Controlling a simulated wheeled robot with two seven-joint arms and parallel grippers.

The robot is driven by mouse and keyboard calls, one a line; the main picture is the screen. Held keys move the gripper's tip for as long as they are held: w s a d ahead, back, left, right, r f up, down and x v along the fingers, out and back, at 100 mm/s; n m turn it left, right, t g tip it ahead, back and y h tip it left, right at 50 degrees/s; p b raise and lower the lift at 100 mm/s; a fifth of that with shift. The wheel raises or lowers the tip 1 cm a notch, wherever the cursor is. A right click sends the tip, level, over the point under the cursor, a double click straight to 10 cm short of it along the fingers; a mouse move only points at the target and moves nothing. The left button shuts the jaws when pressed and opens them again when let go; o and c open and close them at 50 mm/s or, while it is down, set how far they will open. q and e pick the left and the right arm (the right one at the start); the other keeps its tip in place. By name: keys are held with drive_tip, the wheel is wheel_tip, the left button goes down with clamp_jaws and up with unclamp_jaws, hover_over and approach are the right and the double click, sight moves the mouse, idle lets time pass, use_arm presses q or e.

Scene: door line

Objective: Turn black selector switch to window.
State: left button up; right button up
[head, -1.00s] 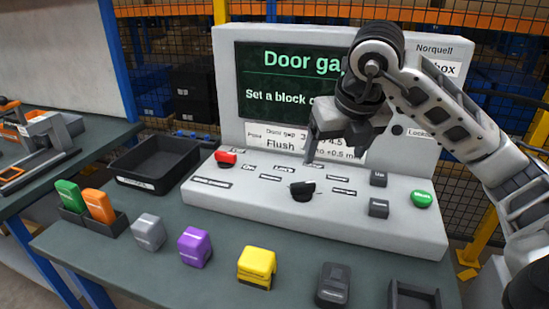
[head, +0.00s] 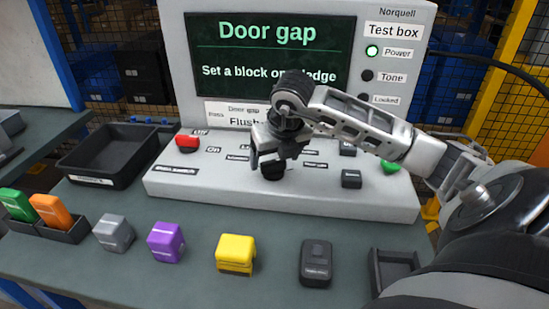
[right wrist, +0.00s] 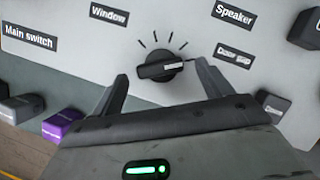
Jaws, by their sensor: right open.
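The black selector switch (head: 272,173) stands on the sloped front of the grey test box. In the right wrist view the switch (right wrist: 160,67) has a white line on its bar, which lies nearly level with the line toward the right. Tick marks fan out above it. The "Window" label (right wrist: 109,14) is at upper left and a label that seems to read "Door gap" (right wrist: 234,56) at right. My right gripper (right wrist: 162,75) is open, its fingers on either side of the switch, contact unclear. In the head view my right gripper (head: 268,160) hides part of the switch.
The screen (head: 270,45) reads "Door gap". A red control (head: 187,142), grey buttons (head: 351,179) and a green button (head: 390,167) flank the switch. Coloured blocks, including a yellow one (head: 235,253), and a black tray (head: 100,160) are on the bench.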

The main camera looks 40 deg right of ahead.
drive_tip(key=shift+x, duration=0.8)
